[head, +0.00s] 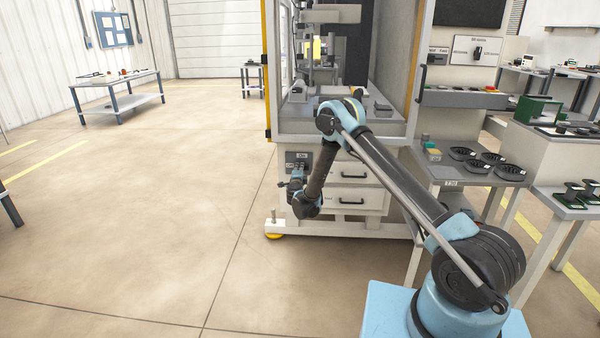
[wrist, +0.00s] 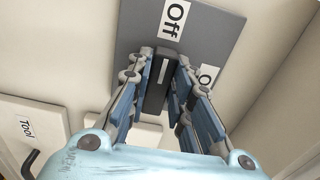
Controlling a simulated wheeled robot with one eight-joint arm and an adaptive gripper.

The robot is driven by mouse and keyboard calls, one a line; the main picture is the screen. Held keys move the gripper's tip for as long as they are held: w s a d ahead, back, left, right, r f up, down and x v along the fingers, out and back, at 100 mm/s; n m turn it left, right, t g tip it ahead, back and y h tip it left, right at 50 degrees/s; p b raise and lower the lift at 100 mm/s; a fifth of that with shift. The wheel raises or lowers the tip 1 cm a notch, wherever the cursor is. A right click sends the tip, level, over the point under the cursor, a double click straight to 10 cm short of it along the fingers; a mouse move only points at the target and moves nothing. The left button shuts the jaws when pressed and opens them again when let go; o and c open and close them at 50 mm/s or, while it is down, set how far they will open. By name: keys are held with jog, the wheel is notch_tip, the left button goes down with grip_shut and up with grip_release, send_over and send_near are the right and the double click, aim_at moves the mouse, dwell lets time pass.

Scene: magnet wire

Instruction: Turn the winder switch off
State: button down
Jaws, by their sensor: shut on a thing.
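The winder switch's dark knob (wrist: 154,94) stands out from a grey plate (wrist: 218,32) in the wrist view. A white line on the knob runs roughly up the picture, towards the "Off" label (wrist: 174,18). A second label (wrist: 208,77), partly hidden by a finger, shows only an "O". My gripper (wrist: 164,90) is shut on the knob, one finger on each side. In the head view my gripper (head: 294,182) is at the switch plate (head: 291,156) on the machine's lower front, where an "On" label (head: 303,155) shows. The knob is hidden there.
Drawers (head: 351,199) are right of the switch plate in the head view, and a label "Tool" (wrist: 23,127) shows in the wrist view. A side table (head: 462,174) with several dark round parts stands further right.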

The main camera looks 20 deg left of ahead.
jog(key=c, duration=1.4)
grip_release()
jog(key=shift+a+f, duration=0.1)
jog(key=shift+c, duration=0.2)
jog(key=shift+s, duration=0.1)
jog(key=v, duration=0.7)
jog(key=shift+s, duration=0.25)
